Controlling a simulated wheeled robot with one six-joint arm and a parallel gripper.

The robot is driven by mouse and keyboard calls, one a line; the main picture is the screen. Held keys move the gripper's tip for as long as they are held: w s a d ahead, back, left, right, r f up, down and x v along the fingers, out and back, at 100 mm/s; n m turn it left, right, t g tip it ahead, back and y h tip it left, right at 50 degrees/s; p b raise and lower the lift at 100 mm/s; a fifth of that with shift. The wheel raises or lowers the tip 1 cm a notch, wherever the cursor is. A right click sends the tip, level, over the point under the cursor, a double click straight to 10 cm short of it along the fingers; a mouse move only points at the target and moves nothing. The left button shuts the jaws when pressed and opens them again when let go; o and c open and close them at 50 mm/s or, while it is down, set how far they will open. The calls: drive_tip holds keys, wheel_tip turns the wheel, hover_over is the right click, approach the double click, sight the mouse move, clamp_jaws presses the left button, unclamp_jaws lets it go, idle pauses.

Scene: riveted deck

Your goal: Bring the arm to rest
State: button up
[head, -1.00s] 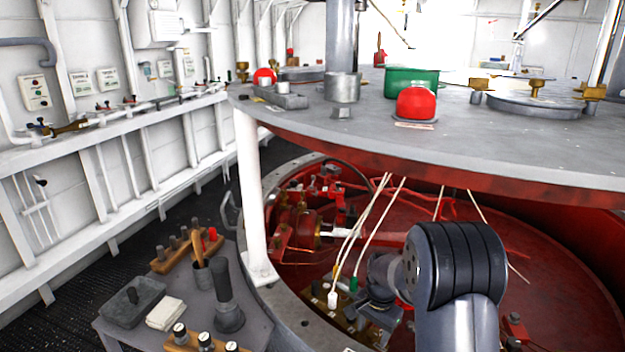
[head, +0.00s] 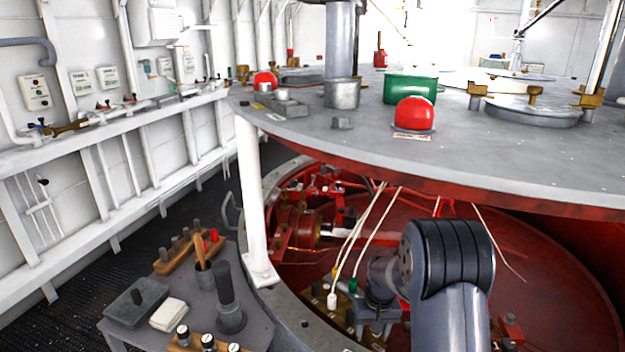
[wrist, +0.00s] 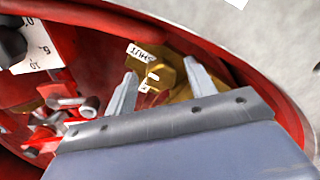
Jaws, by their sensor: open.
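My arm reaches down from the lower right of the head view into the red round pit (head: 560,290) under the grey deck plate. In the wrist view my gripper (wrist: 160,82) is open, its two grey fingers apart with nothing held between them. Past the fingertips is a brass fitting (wrist: 176,82) with a white tag (wrist: 143,54) that appears to read SHUT, upside down. I cannot tell whether the fingers touch the brass. In the head view my own arm hides much of the gripper.
The grey deck plate (head: 480,150) overhangs the pit, held by a white post (head: 252,195). Pale cables (head: 362,235) hang close left of my arm. A side table (head: 250,340) with tools stands left. A dial (wrist: 28,45) shows in the wrist view.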

drive_tip(key=shift+r+n+p, duration=0.1)
drive_tip(key=shift+n+p, duration=0.5)
drive_tip(key=shift+n, duration=0.6)
drive_tip(key=shift+r, duration=1.2)
